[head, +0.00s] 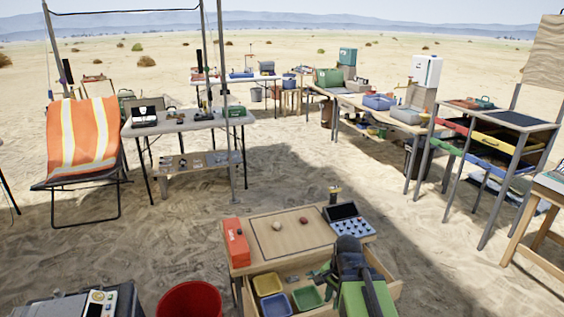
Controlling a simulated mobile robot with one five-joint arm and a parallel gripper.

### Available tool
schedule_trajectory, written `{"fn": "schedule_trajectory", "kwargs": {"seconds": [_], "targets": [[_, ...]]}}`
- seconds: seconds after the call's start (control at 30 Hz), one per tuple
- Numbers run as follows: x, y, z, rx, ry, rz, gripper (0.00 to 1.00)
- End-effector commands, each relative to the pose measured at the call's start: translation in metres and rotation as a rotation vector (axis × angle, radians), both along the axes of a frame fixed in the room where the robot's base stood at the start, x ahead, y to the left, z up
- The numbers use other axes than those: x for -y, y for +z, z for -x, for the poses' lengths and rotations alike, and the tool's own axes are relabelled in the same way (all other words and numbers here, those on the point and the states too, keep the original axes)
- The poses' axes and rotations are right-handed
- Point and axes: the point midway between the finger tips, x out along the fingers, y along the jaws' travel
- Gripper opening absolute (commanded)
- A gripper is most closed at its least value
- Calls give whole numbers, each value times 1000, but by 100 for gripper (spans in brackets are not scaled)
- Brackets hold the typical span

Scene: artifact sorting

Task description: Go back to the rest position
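My arm, dark grey and green, rises from the bottom edge right of centre and covers part of a small wooden table (262,255). What looks like my gripper (321,273), small and green-dark, shows at the arm's left side over the table's open drawer. It is too small and too covered to tell whether its fingers are open or shut. I cannot make out anything held in it.
The open drawer holds yellow (267,284), blue (275,304) and green (307,297) trays. On the tabletop are a red-orange box (236,242), two small round objects and a dark-screened device (343,212). A red bucket (189,300) stands left.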

Motion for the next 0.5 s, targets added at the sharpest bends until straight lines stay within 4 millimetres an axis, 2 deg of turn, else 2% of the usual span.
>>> {"fn": "schedule_trajectory", "kwargs": {"seconds": [0.07, 0.17, 0.4, 0.43, 0.5], "targets": [[-9, -1, 9, -20, 182, 30, 20], [-11, -1, 18, -46, 407, 61, 20], [-7, 0, 32, -89, 906, 95, 20], [-7, 23, 32, -89, 895, 95, 20], [-7, 46, 32, -88, 891, 94, 20]]}}
